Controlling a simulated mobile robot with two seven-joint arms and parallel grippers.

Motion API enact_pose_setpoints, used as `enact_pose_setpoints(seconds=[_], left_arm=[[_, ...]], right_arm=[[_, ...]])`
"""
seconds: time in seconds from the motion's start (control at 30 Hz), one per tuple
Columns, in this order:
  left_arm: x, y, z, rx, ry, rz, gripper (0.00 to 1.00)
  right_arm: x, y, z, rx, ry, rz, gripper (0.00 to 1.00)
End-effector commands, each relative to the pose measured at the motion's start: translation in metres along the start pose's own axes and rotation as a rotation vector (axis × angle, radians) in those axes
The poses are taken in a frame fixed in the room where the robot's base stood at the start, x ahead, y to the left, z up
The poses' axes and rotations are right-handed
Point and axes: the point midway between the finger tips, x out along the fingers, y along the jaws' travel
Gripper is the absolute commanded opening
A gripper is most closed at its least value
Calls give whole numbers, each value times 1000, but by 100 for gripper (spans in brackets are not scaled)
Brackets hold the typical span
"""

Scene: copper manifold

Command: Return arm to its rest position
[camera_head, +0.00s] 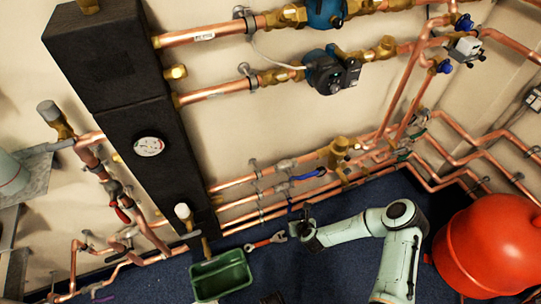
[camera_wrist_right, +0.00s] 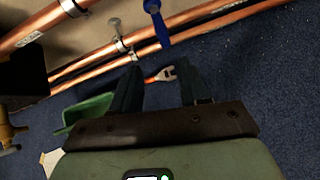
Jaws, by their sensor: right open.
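My right arm (camera_head: 345,230) comes in from the lower right in the head view and reaches left, low in front of the copper pipes. My right gripper (camera_head: 303,233) is open, its dark fingers apart. In the right wrist view the gripper (camera_wrist_right: 160,70) shows a clear gap between its fingers. A wrench with a red-orange handle (camera_head: 262,243) and metal head is just left of the gripper. The wrench head (camera_wrist_right: 166,73) shows beyond the finger gap in the wrist view. I cannot tell whether it touches a finger. My left gripper is not seen.
A green bin (camera_head: 222,275) stands on the blue floor left of the gripper. Copper pipes (camera_head: 270,188) with a blue-handled valve (camera_head: 308,174) run along the wall close behind. A red-orange tank (camera_head: 490,245) stands at the right. A black manifold block (camera_head: 125,110) is at the left.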

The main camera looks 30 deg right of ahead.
Motion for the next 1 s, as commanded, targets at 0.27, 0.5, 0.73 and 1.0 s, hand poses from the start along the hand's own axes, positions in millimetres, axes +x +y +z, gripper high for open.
enact_pose_setpoints(seconds=[0.27,0.5,0.73,1.0], left_arm=[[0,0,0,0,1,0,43],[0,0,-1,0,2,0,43],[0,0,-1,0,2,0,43],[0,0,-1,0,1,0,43]], right_arm=[[-4,14,-7,-102,18,32,45],[-40,85,-62,-861,93,274,45],[-99,121,-126,-1738,52,596,45],[-165,118,-172,-2539,-155,970,45]])
